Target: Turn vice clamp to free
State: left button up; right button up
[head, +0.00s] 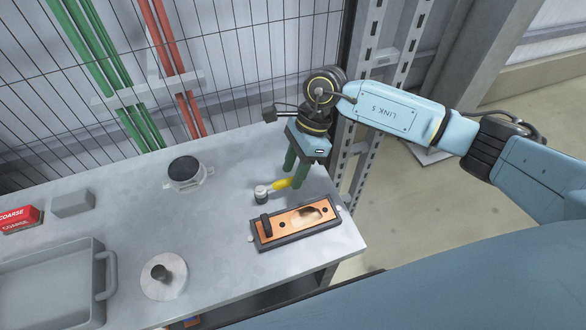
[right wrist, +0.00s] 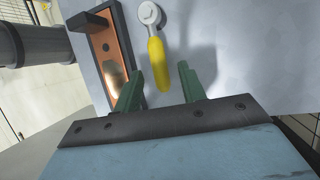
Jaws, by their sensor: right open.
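The vice clamp shows in the head view as a grey round hub (head: 261,194) with a yellow handle (head: 282,185) on the table. In the right wrist view the hub (right wrist: 150,14) is at the top, and the yellow handle (right wrist: 158,66) runs down from it. My right gripper (head: 295,171) is open, its green fingers pointing down at the handle's free end. In the right wrist view the handle lies between the spread fingers (right wrist: 158,76), with a gap on each side. A dark fixture with a copper plate (head: 291,224) lies beside the clamp. My left gripper is not in view.
A round dark-topped part (head: 184,171) stands left of the clamp. A disc with a knob (head: 172,284), a grey tray (head: 97,245), a grey block (head: 72,203) and a red box (head: 17,219) lie farther left. A mesh fence (head: 255,60) and a post stand behind.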

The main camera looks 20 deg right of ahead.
jog(key=shift+s+a+f, duration=0.1)
jog(key=shift+a+f, duration=0.1)
jog(key=shift+f, duration=0.3)
grip_shut()
